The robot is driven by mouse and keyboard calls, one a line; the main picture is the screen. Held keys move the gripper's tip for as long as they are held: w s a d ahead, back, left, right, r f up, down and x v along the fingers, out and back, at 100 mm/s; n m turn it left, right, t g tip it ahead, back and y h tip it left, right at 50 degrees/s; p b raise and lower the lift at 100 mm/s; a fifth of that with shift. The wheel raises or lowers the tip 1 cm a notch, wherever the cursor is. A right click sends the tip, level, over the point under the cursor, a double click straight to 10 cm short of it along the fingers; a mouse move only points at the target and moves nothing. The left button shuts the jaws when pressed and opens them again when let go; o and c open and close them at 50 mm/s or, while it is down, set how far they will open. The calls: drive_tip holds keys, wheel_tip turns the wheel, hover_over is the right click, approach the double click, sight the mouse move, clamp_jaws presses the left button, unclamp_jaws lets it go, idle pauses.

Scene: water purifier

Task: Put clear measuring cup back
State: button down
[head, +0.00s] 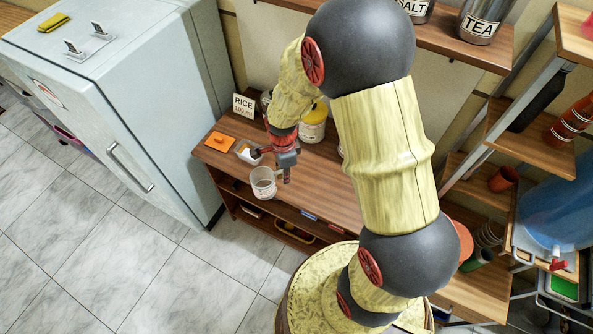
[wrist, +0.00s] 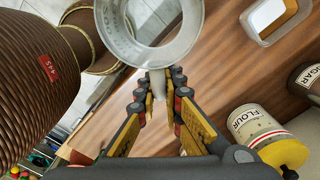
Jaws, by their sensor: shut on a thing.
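The clear measuring cup (head: 263,182) is held above the wooden counter (head: 325,200) near its front edge in the head view. In the wrist view the cup (wrist: 186,50) shows at the top, its round rim facing the camera and its handle between the fingers. My gripper (head: 286,165) is shut on the cup's handle; its fingertips (wrist: 160,80) show in the wrist view. The cup looks empty, but its bottom is partly cut off in the wrist view.
A rice sign (head: 243,105), a white tray (head: 248,152) and an orange item (head: 220,139) stand on the counter's left. A flour canister (wrist: 255,125) and sugar canister (wrist: 308,78) are at the right in the wrist view. A fridge (head: 130,95) stands left of the counter.

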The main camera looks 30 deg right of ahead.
drive_tip(key=s+a+r+m+p, duration=0.1)
drive_tip(key=s+r+m+p, duration=0.3)
drive_tip(key=m, duration=0.7)
drive_tip(key=w+d+f, duration=0.1)
drive_tip(key=d+f, duration=0.2)
drive_tip(key=d, duration=0.1)
drive_tip(key=w+d+f+b, duration=0.1)
drive_tip(key=d+f, duration=0.2)
drive_tip(key=d, duration=0.1)
drive_tip(key=w+d+f, duration=0.1)
drive_tip(key=d+f, duration=0.2)
drive_tip(key=f, duration=0.1)
drive_tip(key=shift+w+d, duration=0.35)
drive_tip(key=shift+d, duration=0.05)
drive_tip(key=shift+w+d+f, duration=0.1)
drive_tip(key=shift+d+f, duration=0.2)
drive_tip(key=shift+f, duration=1.6)
drive_tip(key=shift+b, duration=0.3)
drive_tip(key=shift+f, duration=0.2)
drive_tip(key=c, duration=1.9)
unclamp_jaws()
